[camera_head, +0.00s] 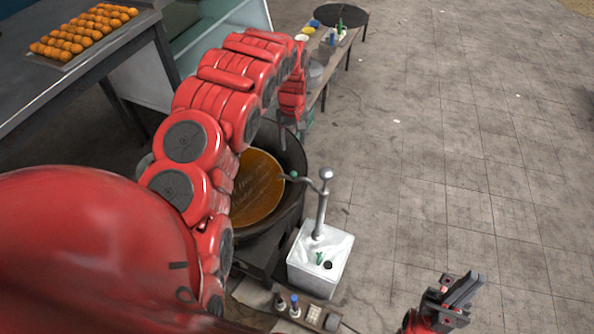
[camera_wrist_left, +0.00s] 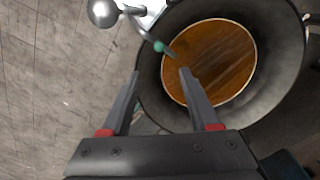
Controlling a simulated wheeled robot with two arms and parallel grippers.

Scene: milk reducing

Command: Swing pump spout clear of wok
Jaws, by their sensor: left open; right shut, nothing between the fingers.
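The wok (camera_head: 292,160) holds brown liquid (camera_head: 256,185); my left arm partly covers it. The pump (camera_head: 320,210) stands upright on a white box (camera_head: 328,262) right of the wok. Its spout (camera_head: 305,181), with a green piece, points left over the wok's rim. In the left wrist view the spout (camera_wrist_left: 144,31) reaches the liquid's edge, beyond my fingertips. My left gripper (camera_head: 290,138) is open and empty above the wok's far side; its fingers (camera_wrist_left: 160,71) straddle the line to the spout tip without visible contact. My right gripper (camera_head: 468,289) is shut and empty at the lower right.
A control panel with knobs (camera_head: 305,311) lies in front of the white box. A long low table (camera_head: 325,62) with bottles and bowls stands behind the wok. A counter with a tray of orange balls (camera_head: 84,33) is at upper left. The tiled floor at right is clear.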

